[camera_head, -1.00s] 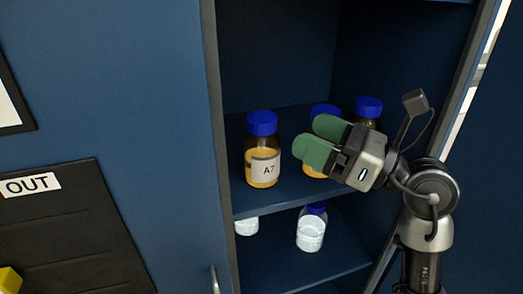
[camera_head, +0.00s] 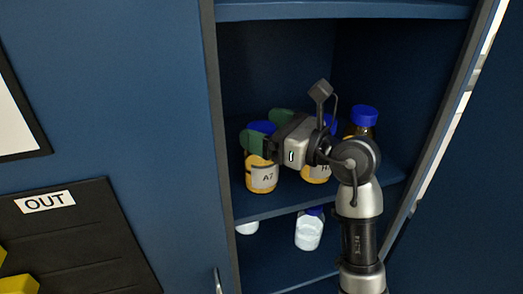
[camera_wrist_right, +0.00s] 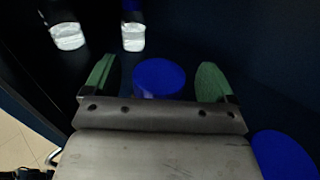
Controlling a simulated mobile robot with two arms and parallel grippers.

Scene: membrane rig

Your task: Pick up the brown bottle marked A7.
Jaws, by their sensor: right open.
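The brown bottle marked A7 (camera_head: 262,176) stands upright on the upper shelf, at the left of the bottles there. It has a blue cap and a white label. My right gripper (camera_head: 266,131) is open, with its green fingers around the level of the cap and partly covering it. In the right wrist view a blue cap (camera_wrist_right: 160,77) lies between the two open fingers (camera_wrist_right: 156,80), with a gap on each side. Whether a finger touches it cannot be told. My left gripper is not in view.
A second brown bottle (camera_head: 315,174) stands close on the right, partly hidden by my gripper. A third bottle (camera_head: 364,117) is behind my wrist. Clear bottles (camera_head: 309,230) stand on the lower shelf (camera_head: 275,265). The cabinet's left edge (camera_head: 215,150) is near.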

